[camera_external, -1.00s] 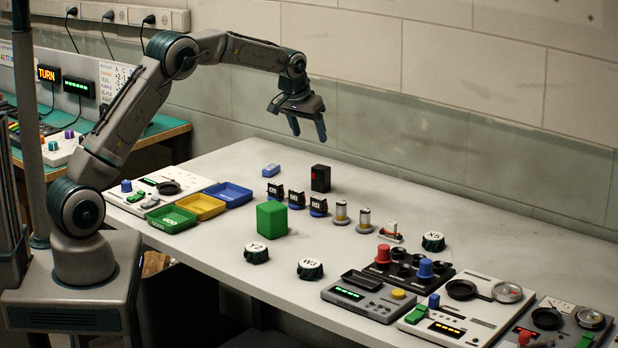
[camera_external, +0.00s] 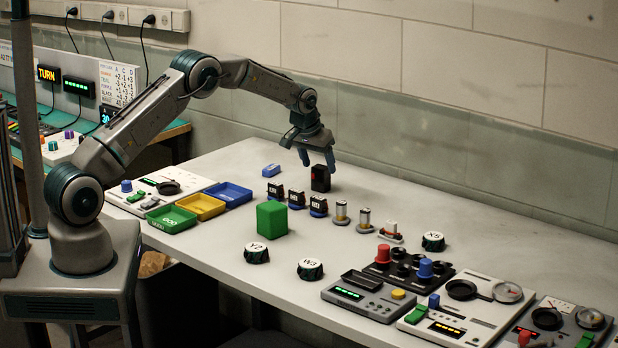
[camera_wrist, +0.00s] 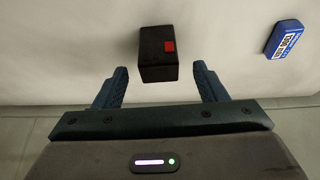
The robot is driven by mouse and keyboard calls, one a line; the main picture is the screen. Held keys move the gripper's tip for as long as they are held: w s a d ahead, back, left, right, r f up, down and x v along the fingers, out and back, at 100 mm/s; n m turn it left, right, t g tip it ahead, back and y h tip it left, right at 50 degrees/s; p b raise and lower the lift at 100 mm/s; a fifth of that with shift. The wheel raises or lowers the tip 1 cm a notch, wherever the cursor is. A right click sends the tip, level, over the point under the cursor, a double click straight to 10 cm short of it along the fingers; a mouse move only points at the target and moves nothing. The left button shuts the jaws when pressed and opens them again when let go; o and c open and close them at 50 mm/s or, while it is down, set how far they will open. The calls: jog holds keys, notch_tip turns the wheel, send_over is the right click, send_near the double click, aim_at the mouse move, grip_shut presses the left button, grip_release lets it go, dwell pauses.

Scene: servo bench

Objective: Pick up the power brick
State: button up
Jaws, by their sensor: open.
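The power brick appears to be the black block (camera_external: 320,179) with a red patch, standing upright on the bench near the wall side. In the wrist view the same black block (camera_wrist: 158,55) shows its red square and lies ahead of and between the two blue fingers. My gripper (camera_external: 318,165) points down just above the block, its fingertips at about the height of the block's top. In the wrist view my gripper (camera_wrist: 160,84) is open and empty, with a gap on both sides of the block. I cannot tell whether a finger touches it.
A blue labelled box (camera_wrist: 284,39) lies nearby; it is also in the external view (camera_external: 271,170). Several small black modules (camera_external: 296,197) and a green cube (camera_external: 272,219) stand in front. Coloured trays (camera_external: 201,206) are to the left.

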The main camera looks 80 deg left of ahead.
aim_at(320, 167)
jog(key=shift+p+x, duration=0.45)
jog(key=shift+x, duration=1.2)
jog(key=shift+w, duration=0.1)
jog(key=shift+r, duration=0.1)
jog(key=shift+c, duration=0.3)
jog(key=c, duration=1.1)
